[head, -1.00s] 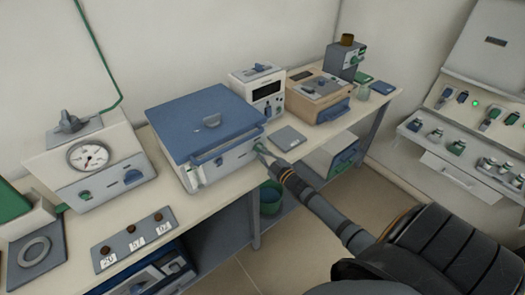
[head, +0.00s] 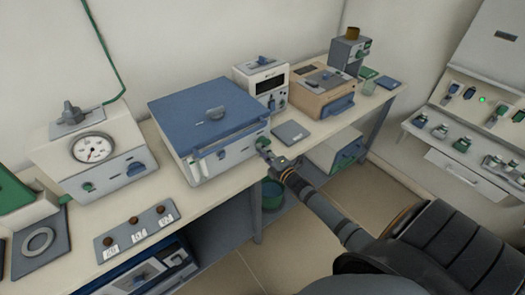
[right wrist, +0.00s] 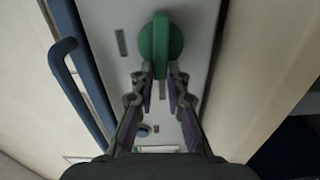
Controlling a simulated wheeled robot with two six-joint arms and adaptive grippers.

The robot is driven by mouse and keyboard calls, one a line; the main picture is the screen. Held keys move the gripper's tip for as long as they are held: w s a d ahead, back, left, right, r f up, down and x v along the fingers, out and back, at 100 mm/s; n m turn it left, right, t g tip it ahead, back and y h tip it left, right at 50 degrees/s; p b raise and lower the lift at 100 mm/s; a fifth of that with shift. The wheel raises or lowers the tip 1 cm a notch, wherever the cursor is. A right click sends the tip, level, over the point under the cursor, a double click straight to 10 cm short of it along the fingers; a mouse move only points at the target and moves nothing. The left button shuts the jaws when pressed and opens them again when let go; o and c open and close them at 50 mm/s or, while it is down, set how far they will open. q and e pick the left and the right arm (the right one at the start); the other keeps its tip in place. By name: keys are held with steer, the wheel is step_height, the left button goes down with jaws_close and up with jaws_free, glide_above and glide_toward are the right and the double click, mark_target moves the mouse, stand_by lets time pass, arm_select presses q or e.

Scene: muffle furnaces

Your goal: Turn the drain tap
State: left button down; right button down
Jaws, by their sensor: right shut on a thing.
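The drain tap is a round green knob with a raised bar, on the right of the front panel of the grey bath (head: 202,170) with the blue lid. It shows small in the head view (head: 262,142) and clearly in the right wrist view (right wrist: 160,42). My right gripper (right wrist: 160,70) is shut on the bar of the knob, one finger on each side. In the head view the right gripper (head: 270,153) reaches the panel from the right. The bar lies in line with the fingers in the wrist view. My left gripper is out of view.
A blue bar handle (right wrist: 62,62) sticks out along the panel beside the tap. A white unit with a dial (head: 92,150) stands left, a white box with a display (head: 266,84) behind right, and a tan box (head: 320,88) further right. A flat grey pad (head: 290,132) lies nearby.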

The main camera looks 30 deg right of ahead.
steer(key=shift+f+n, duration=0.2)
steer(key=shift+n, duration=0.2)
steer(key=c, duration=1.3)
jaws_free()
steer(key=shift+c, duration=0.2)
steer(key=s, duration=1.2)
steer(key=shift+d, duration=0.45)
